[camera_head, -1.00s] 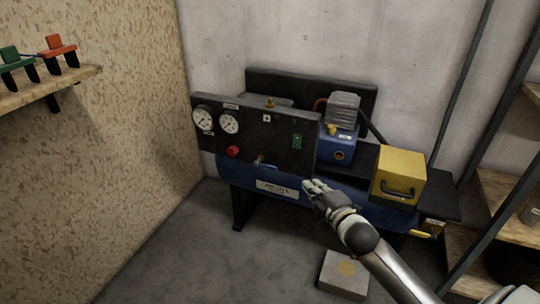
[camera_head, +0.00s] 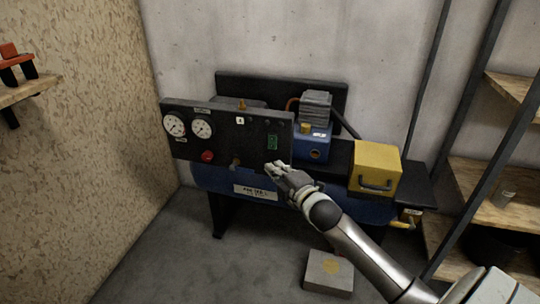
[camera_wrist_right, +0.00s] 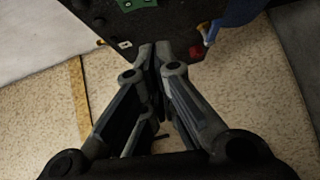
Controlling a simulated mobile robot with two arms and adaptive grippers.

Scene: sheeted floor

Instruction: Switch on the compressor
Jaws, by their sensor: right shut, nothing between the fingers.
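The compressor has a blue tank (camera_head: 215,180) and a black upright panel (camera_head: 225,145). A green switch (camera_head: 272,142) is on the panel's right part, with a red knob (camera_head: 207,156) lower left and two white gauges (camera_head: 202,129) at the left. My right gripper (camera_head: 272,168) is shut and empty, just below the green switch near the panel's lower edge; contact cannot be told. In the right wrist view the shut fingertips (camera_wrist_right: 156,48) lie by the panel edge; the green switch (camera_wrist_right: 135,4) is partly cut off at the top. My left gripper is not in view.
A yellow box (camera_head: 375,170) with a dark handle sits on the compressor's right part. A grey block (camera_head: 329,272) lies on the floor below my right arm. Wooden shelves (camera_head: 490,215) stand at the right, and a chipboard wall (camera_head: 80,140) at the left. The floor at front left is clear.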

